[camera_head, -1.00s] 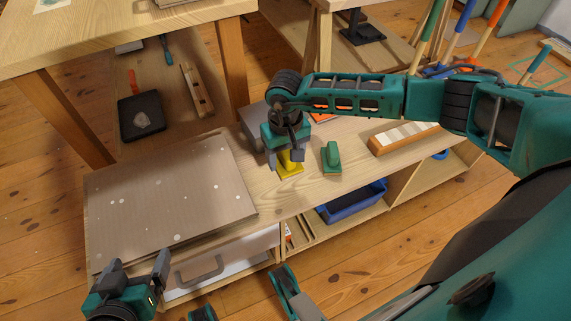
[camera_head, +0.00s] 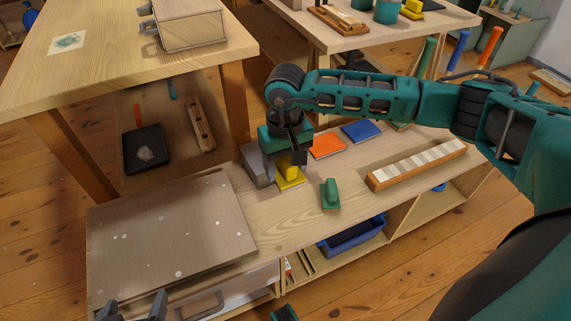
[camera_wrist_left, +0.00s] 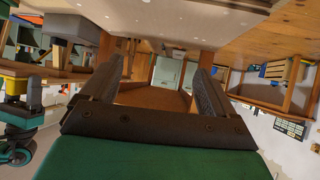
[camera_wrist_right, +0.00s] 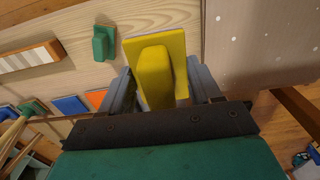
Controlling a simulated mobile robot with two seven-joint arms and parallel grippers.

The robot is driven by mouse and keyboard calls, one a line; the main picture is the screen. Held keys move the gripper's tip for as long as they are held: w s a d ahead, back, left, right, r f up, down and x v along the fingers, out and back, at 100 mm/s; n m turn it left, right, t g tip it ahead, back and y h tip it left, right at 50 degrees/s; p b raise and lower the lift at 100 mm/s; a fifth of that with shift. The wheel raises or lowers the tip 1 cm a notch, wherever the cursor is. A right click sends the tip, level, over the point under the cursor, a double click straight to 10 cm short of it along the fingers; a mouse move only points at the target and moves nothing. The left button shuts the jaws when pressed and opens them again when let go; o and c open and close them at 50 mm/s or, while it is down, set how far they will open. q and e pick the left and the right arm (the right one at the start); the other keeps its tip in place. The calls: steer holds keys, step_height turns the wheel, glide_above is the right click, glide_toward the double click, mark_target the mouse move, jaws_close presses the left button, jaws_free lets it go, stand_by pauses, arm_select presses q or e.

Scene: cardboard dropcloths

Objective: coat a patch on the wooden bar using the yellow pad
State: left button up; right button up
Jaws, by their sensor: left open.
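The yellow pad (camera_head: 290,172) sits on the low bench, with its raised handle up. My right gripper (camera_head: 287,158) is down at it. In the right wrist view, the open fingers (camera_wrist_right: 160,85) are on either side of the handle of the yellow pad (camera_wrist_right: 153,75), with a gap visible beside the handle. The wooden bar (camera_head: 418,165), with a row of pale and grey patches on top, lies on the bench to the right; its end shows in the right wrist view (camera_wrist_right: 30,58). My left gripper (camera_head: 132,307) is open and empty at the lower left.
A green pad (camera_head: 330,194) stands between the yellow pad and the bar. Orange (camera_head: 326,146) and blue (camera_head: 361,132) flat pieces lie behind. A grey block (camera_head: 257,165) is left of the yellow pad. A speckled board (camera_head: 170,230) covers the bench's left end.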

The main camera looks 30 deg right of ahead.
steer(key=c, duration=0.4)
